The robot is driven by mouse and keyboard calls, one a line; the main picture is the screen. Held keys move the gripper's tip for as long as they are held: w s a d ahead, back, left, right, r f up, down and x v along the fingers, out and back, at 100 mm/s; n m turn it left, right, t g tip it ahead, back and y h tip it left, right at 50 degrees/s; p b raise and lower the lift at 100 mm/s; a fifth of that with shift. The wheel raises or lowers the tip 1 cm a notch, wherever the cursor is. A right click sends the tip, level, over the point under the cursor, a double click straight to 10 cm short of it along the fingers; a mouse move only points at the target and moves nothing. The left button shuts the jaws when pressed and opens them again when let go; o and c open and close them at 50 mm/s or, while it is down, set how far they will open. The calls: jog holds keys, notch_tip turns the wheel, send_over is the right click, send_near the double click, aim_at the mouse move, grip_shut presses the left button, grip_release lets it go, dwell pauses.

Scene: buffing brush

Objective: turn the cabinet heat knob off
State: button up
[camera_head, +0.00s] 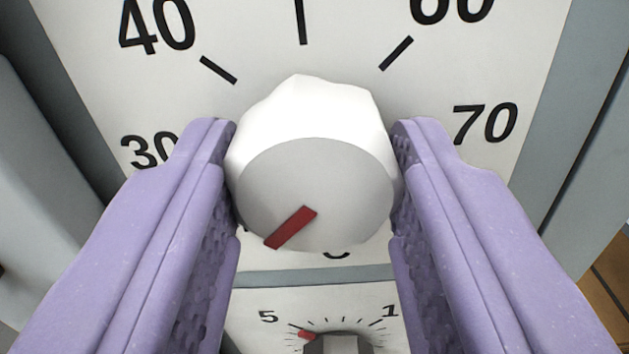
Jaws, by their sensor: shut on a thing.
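The heat knob (315,180) is a white, faceted dial with a grey round face, in the middle of the view. Its red pointer mark (291,228) points to the lower left. It sits on a white scale plate (300,60) marked 30, 40, 60 and 70. My gripper (315,165) has two purple fingers, one on each side of the knob, shut on it. The bottom of the scale is mostly hidden behind the knob and the fingers.
A second, smaller dark knob (338,344) with a red mark sits on another scale just below. Grey cabinet frame (575,130) edges the plate at both sides. Something brown and wooden (612,290) shows at the lower right.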

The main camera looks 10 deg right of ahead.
jog(key=o, duration=1.1)
jog(key=shift+f, duration=0.15)
jog(key=shift+c, duration=0.2)
jog(key=shift+s, duration=0.1)
jog(key=p+v, duration=0.1)
jog(key=v, duration=0.6)
jog(key=shift+s+p, duration=0.3)
jog(key=shift+p, duration=0.1)
jog(key=shift+a, duration=0.15)
jog(key=s+a+r+n+y, duration=0.15)
jog(key=a+r, duration=0.35)
jog(key=r, duration=0.5)
jog(key=s+a+r+n+y, duration=0.15)
jog(key=a+r, duration=0.35)
jog(key=r, duration=0.5)
jog(key=s+a+r+g+y, duration=0.1)
jog(key=s+a+r, duration=0.3)
jog(key=s+r, duration=0.2)
jog(key=s+a+r+n+g+y, duration=0.1)
jog(key=s+a+r, duration=0.3)
jog(key=s, duration=0.5)
notch_tip(320, 180, up, 2)
jog(key=shift+s+r, duration=0.15)
jog(key=shift+s, duration=0.05)
